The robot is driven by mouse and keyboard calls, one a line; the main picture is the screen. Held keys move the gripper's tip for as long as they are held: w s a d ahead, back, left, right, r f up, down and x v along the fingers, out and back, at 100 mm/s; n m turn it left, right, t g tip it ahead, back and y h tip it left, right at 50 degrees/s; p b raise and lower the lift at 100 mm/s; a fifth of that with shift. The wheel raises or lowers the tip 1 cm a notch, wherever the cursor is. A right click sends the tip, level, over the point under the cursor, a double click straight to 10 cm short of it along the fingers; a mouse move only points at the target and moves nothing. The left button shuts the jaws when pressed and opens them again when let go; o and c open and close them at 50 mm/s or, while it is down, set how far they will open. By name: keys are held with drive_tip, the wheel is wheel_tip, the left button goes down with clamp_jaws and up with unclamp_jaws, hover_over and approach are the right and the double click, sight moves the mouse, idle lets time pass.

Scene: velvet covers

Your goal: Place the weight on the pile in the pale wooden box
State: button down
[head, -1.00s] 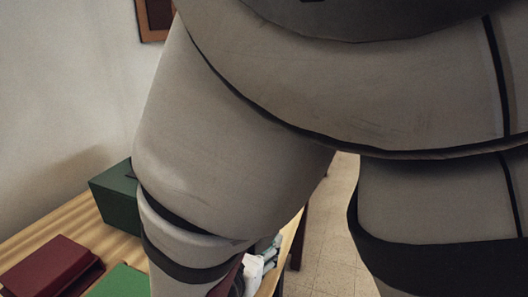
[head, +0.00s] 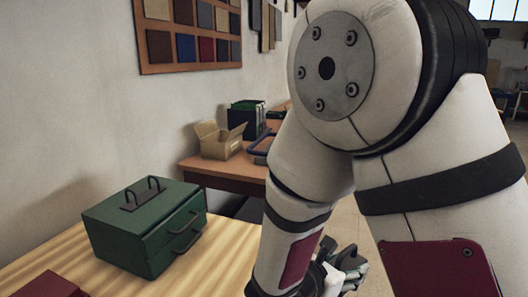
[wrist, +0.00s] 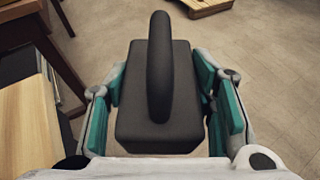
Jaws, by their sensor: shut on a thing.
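The weight (wrist: 140,122) is a dark grey block with a thick upright loop handle. It fills the middle of the wrist view. My gripper (wrist: 160,80) has its teal-padded fingers on both sides of the block and is shut on it. In the head view my gripper (head: 350,268) shows only partly, low and right of centre behind my forearm, and the weight cannot be made out there. A pale wooden object (wrist: 207,7) is cut off at the top of the wrist view, over the floor. I cannot tell whether it is the box, and no pile is visible.
A green metal case (head: 140,240) stands on the light wooden table (head: 210,262), with a dark red item (head: 48,287) at front left. A cardboard box (head: 221,141) stands on a farther table. Tiled floor (wrist: 265,75) lies below the weight; a table edge (wrist: 35,120) is at left.

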drive_tip(key=shift+d+h, duration=0.3)
drive_tip(key=shift+d, duration=0.3)
drive_tip(key=r+p, duration=0.1)
drive_tip(key=w+r+p, duration=0.1)
drive_tip(key=shift+w+r+t+y, duration=0.1)
drive_tip(key=shift+r+t+y, duration=0.2)
drive_tip(key=shift+r+y, duration=0.1)
wheel_tip(320, 180, up, 16)
drive_tip(key=w+n+t+y+p, duration=0.1)
drive_tip(key=n+t+y+p, duration=0.2)
drive_tip(key=p, duration=0.9)
drive_tip(key=shift+w+r+n+t+y, duration=0.2)
drive_tip(key=shift+n+t+y, duration=0.2)
drive_tip(key=shift+n+y, duration=1.25)
drive_tip(key=shift+a, duration=0.1)
